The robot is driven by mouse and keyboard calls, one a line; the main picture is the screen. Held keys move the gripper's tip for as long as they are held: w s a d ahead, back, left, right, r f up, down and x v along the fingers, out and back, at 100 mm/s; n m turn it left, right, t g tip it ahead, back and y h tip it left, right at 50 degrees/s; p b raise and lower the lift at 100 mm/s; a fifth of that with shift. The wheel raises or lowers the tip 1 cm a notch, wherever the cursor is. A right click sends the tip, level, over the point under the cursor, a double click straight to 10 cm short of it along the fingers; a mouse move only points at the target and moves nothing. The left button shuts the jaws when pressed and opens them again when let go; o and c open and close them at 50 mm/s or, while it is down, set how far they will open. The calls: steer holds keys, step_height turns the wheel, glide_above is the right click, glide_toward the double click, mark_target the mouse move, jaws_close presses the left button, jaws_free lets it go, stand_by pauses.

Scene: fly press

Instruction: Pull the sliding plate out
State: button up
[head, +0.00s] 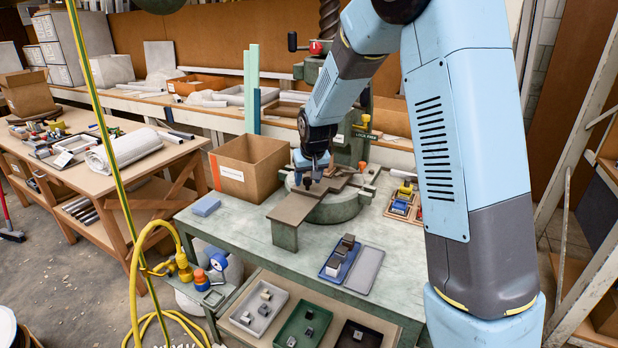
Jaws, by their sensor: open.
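The sliding plate (326,185) appears as a flat brown piece on the bed of the green fly press (350,146), in line with a brown slide rail (293,207) that juts toward the front left. I cannot clearly tell where plate and rail meet. My gripper (308,181) points down just over the inner end of the rail, at the near edge of the press's round base (338,207). It is open; its small dark fingers hide part of the plate, and I cannot tell whether they touch it.
A blue tray (342,262) with grey parts and a grey flat tray (365,270) lie in front. The bench (240,232) is clear around the rail's outer end.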

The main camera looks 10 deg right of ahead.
jaws_close()
stand_by(0.4)
steer(key=shift+d, duration=0.1)
